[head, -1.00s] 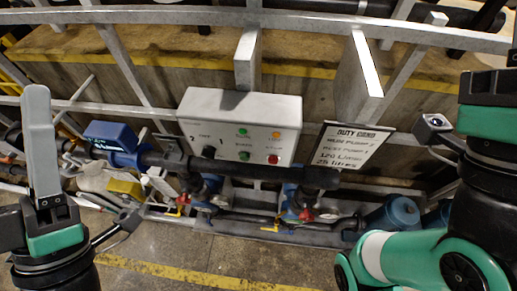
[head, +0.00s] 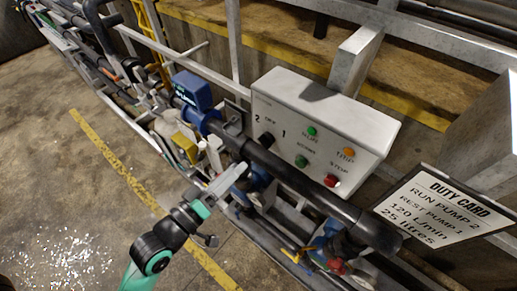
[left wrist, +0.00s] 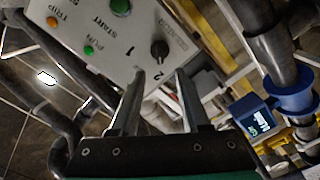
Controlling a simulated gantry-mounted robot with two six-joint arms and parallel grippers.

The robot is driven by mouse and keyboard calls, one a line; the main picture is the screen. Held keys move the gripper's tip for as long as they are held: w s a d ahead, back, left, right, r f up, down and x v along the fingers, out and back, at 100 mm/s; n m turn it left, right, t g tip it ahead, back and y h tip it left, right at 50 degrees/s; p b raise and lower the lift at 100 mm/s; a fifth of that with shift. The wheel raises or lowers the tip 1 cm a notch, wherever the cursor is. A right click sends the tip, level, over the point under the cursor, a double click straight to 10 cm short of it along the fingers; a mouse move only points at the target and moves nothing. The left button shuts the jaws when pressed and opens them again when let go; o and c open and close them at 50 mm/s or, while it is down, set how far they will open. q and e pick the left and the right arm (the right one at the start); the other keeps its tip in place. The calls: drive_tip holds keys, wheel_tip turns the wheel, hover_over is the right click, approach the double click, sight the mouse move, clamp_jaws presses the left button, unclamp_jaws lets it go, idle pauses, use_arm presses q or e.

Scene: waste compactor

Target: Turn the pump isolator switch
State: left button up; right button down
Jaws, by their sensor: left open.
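The white control box (head: 325,122) is mounted on the frame. Its black rotary switch (head: 266,141) sits at the box's left end, between the marks 2 and 1, with OFF above. In the left wrist view the switch (left wrist: 159,48) is just beyond and between my fingertips, apart from them. Which mark its pointer faces is too small to tell. My left gripper (head: 235,175) is in front of and below the switch, empty and open; its parted fingers also show in the left wrist view (left wrist: 160,82). My right gripper is out of view.
A black pipe (head: 300,183) runs below the box. A blue meter (head: 192,90) stands left of it. A duty card (head: 436,210) hangs at right, reading run pump 2, rest pump 1. Green, orange and red fittings dot the panel. Open floor (head: 75,200) lies left.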

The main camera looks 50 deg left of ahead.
sight(261, 144)
use_arm(q)
drive_tip(key=w, duration=0.3)
drive_tip(key=w+a, duration=0.1)
drive_tip(key=w, duration=0.2)
drive_tip(key=w+p, duration=0.1)
drive_tip(key=w, duration=0.2)
drive_tip(key=shift+a, duration=0.2)
clamp_jaws()
